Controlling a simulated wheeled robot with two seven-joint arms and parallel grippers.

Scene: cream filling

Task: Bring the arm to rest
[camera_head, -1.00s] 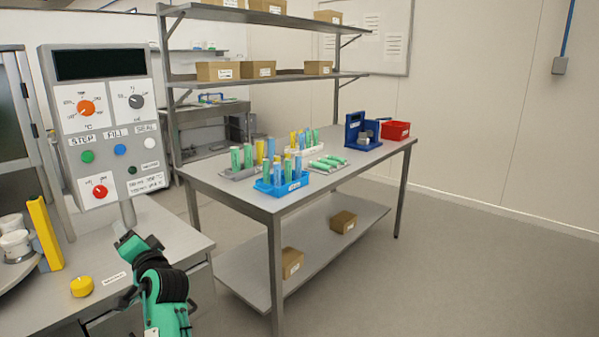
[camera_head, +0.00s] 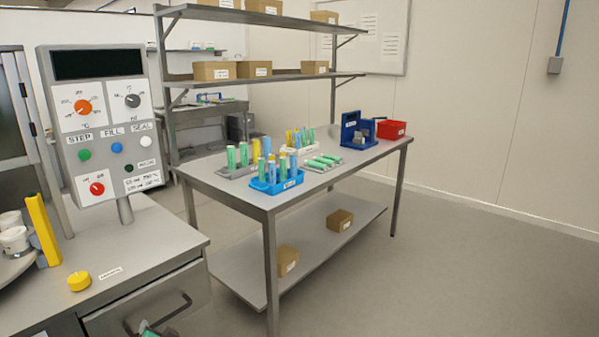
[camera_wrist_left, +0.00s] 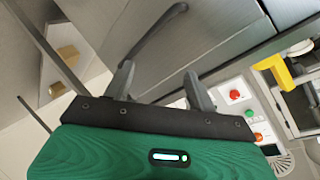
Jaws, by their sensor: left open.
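My left gripper (camera_wrist_left: 160,84) shows in the left wrist view with its two dark fingers spread apart and nothing between them. A dark drawer handle (camera_wrist_left: 155,36) lies beyond the fingertips; I cannot tell the gap. My right gripper is not in view.
A control panel (camera_head: 102,170) stands on the left counter (camera_head: 160,237), with a yellow knob (camera_head: 79,281) near its front. A steel table (camera_head: 232,190) bears racks of tubes, a blue stand (camera_head: 355,133) and a red bin (camera_head: 391,129). The floor (camera_head: 460,260) at right is clear.

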